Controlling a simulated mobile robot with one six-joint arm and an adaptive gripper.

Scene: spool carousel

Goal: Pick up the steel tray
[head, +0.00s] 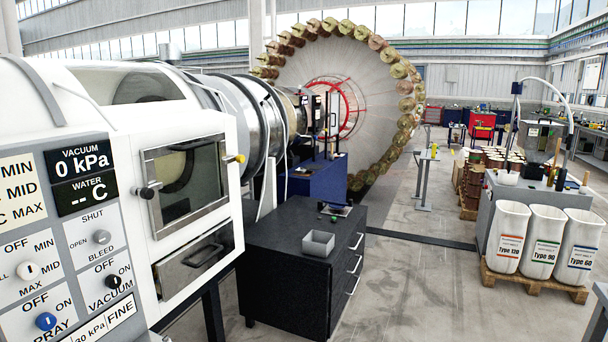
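A small grey, open-topped tray (318,243) with raised walls sits on top of the dark cabinet (280,234), near its front right edge. It looks like the steel tray, and its inside looks empty. My gripper is not in this view.
A small dark item with a green spot (335,210) lies behind the tray. A white machine (130,190) with knobs and a windowed door stands close on the left. White bins (510,238) stand on a pallet at right. The floor between is clear.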

